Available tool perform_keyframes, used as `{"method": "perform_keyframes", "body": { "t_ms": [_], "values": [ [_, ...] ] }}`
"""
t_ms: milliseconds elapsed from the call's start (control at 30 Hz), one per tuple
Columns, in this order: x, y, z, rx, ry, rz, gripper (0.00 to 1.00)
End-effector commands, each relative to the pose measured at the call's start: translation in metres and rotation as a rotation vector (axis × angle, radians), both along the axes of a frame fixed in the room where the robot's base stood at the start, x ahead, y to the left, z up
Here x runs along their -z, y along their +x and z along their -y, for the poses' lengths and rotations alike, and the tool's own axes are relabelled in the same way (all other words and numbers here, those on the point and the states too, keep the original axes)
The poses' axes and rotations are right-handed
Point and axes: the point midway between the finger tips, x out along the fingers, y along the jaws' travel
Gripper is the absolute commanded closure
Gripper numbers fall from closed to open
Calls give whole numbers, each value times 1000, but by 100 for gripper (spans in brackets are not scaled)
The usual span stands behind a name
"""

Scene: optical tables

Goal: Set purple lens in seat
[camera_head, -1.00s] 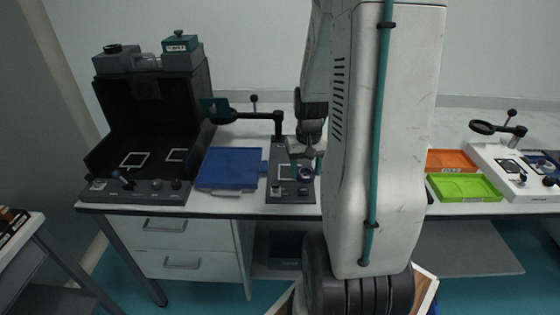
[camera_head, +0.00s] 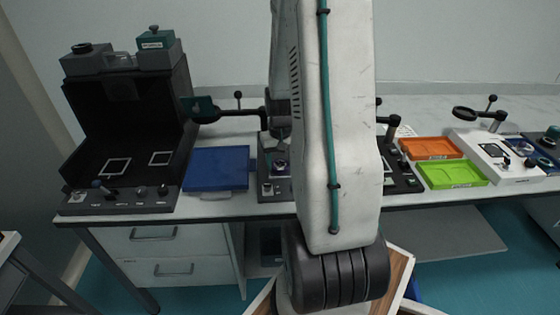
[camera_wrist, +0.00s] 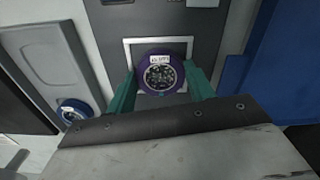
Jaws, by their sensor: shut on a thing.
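The purple lens (camera_wrist: 160,74) is a round purple ring with a dark, speckled face and a small white label. My gripper (camera_wrist: 161,82) is shut on it, with a green finger on each side. The seat is a white square outline (camera_wrist: 188,41) on a dark grey panel (camera_wrist: 118,25). The lens overlaps the square in the wrist view; whether it touches the panel cannot be told. In the head view the lens (camera_head: 281,166) is small over the panel (camera_head: 267,176), and my arm hides the panel's right part.
A blue tray (camera_head: 216,168) lies left of the panel. A black open-fronted station (camera_head: 125,120) stands farther left. Orange (camera_head: 430,147) and green (camera_head: 452,174) trays lie to the right. A post with a side arm (camera_head: 238,115) stands behind the panel.

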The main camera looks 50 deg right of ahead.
Motion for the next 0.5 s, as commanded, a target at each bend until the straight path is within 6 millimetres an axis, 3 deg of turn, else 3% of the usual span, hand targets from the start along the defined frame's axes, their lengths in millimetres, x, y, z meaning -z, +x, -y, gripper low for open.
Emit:
{"method": "perform_keyframes", "body": {
  "t_ms": [133, 167, 233, 500],
  "values": [
    [3, 0, 1, 1, 0, 0, 71],
    [3, -1, 1, 2, 0, 0, 44],
    [3, -1, 2, 3, -1, 1, 25],
    [2, -1, 2, 3, -1, 1, 25]
  ]
}}
